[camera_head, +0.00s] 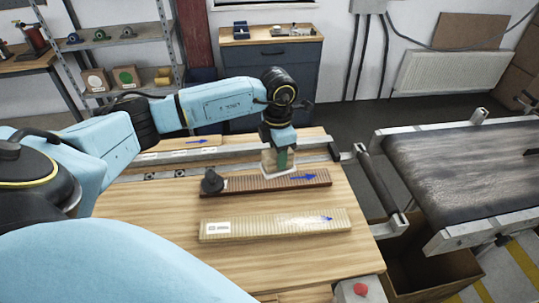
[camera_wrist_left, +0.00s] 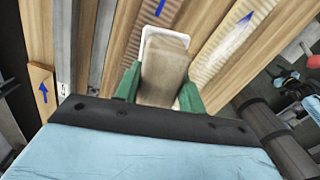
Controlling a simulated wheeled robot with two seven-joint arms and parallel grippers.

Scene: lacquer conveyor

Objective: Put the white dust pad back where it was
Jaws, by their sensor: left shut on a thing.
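The white dust pad (camera_wrist_left: 148,38) has a wooden block on its back. My left gripper (camera_head: 280,158) is shut on that block. In the left wrist view its green fingers (camera_wrist_left: 160,92) stand on either side of the wood, and the white edge shows beyond it. In the head view the pad (camera_head: 267,171) is over the far edge of a dark brown ribbed board (camera_head: 255,184); I cannot tell whether it touches. A black knob-shaped object (camera_head: 212,182) sits at that board's left end. My right gripper is not in view.
A pale ribbed board (camera_head: 275,225) with a blue arrow lies nearer on the wooden table (camera_head: 170,260). A metal rail (camera_head: 225,154) runs behind the dark board. A dark conveyor (camera_head: 460,155) stands right, with a cardboard box (camera_head: 430,268) below. A red button (camera_head: 360,289) is at the front edge.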

